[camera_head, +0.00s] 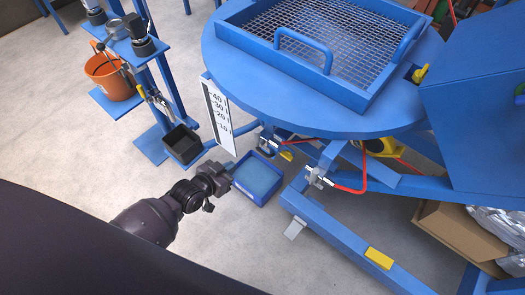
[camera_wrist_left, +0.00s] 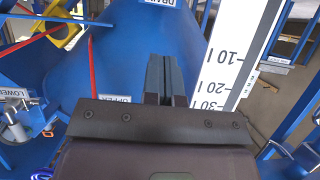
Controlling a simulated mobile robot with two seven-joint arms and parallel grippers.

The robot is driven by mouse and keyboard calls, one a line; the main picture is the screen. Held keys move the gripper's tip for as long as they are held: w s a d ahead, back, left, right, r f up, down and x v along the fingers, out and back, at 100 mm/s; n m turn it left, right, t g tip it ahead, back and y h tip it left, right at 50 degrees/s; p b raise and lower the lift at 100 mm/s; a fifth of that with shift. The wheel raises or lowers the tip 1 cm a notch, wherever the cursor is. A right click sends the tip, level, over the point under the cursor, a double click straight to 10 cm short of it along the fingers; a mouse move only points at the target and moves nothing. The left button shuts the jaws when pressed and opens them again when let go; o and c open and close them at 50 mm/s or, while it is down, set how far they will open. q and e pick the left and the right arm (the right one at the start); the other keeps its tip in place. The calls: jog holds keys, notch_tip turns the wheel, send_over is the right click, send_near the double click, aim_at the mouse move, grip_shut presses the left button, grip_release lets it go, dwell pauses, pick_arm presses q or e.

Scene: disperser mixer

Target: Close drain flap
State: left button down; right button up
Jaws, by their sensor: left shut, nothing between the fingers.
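My left gripper (camera_head: 231,168) reaches in from the lower left, low beneath the round blue tank (camera_head: 390,122). Its fingers are shut and empty, and they also show in the left wrist view (camera_wrist_left: 164,60) in front of a blue surface (camera_wrist_left: 110,50). A label reading DRAIN (camera_wrist_left: 158,3) is cut off at the top of that view, beyond the fingertips. I cannot make out the drain flap for certain or tell its position. A blue bin (camera_head: 258,180) sits on the floor just beside the gripper. My right gripper is not in view.
A white scale plate (camera_head: 218,118) hangs from the tank close to the gripper; it also shows in the wrist view (camera_wrist_left: 232,60). Red hoses (camera_head: 363,172) and blue frame beams (camera_head: 345,240) lie to the right. A black box (camera_head: 182,143) and orange bucket (camera_head: 112,78) stand left.

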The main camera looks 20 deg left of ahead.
pick_arm(q)
jog(key=f+b+x, duration=0.1)
jog(key=b+x, duration=0.2)
jog(key=x, duration=0.5)
jog(key=s+a+f+b+x, duration=0.1)
jog(key=f+b+x, duration=0.1)
jog(key=x, duration=0.7)
jog(key=shift+w+b, duration=0.15)
jog(key=shift+b, duration=0.55)
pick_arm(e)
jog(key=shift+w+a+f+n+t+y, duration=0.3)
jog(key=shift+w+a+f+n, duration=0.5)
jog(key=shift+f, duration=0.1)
pick_arm(q)
jog(key=shift+f, duration=0.1)
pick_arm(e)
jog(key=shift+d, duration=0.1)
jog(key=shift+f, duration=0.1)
